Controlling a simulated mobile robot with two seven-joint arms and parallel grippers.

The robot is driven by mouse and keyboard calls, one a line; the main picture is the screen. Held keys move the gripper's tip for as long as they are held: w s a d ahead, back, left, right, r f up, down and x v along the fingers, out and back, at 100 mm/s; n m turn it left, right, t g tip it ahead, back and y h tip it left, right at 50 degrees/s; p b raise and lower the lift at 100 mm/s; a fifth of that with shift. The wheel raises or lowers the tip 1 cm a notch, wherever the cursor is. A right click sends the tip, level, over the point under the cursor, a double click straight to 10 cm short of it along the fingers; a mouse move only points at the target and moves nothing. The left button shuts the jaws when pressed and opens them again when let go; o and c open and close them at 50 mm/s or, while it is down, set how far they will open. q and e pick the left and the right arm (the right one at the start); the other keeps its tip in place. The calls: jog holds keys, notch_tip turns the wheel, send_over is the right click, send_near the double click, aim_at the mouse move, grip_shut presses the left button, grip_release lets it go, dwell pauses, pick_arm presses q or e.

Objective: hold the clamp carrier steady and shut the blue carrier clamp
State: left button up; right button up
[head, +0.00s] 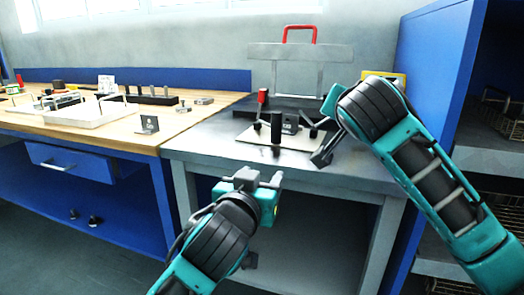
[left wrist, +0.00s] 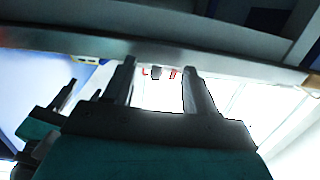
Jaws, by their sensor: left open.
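A light flat plate (head: 262,143) lies on the grey metal table, with a black upright cylinder (head: 276,127) and dark parts on it; it may be the clamp carrier. I cannot make out a blue clamp on it. My left gripper (head: 262,178) is open and empty in front of the grey table's front edge, apart from the plate. Its two fingers also show spread in the left wrist view (left wrist: 158,85). My right gripper (head: 322,152) is at the right of the plate, partly hidden by its arm; its jaw opening is unclear, as is any contact.
A grey stand with a red arched handle (head: 299,28) is at the back of the grey table (head: 215,138). A red-topped part (head: 262,97) stands before it. A wooden bench with a white tray (head: 92,112) adjoins at left. A blue shelving unit (head: 425,60) borders the right.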

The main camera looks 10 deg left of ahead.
pick_arm(q)
jog(key=t, duration=0.1)
send_near(276, 126)
jog(key=shift+n+y, duration=0.3)
jog(key=shift+y, duration=0.1)
jog(key=w, duration=0.6)
jog(key=w+d, duration=0.1)
jog(key=w, duration=0.2)
jog(key=shift+d+f, duration=0.1)
jog(key=shift+c, duration=0.5)
dwell(0.6)
grip_shut()
dwell(0.5)
dwell(0.9)
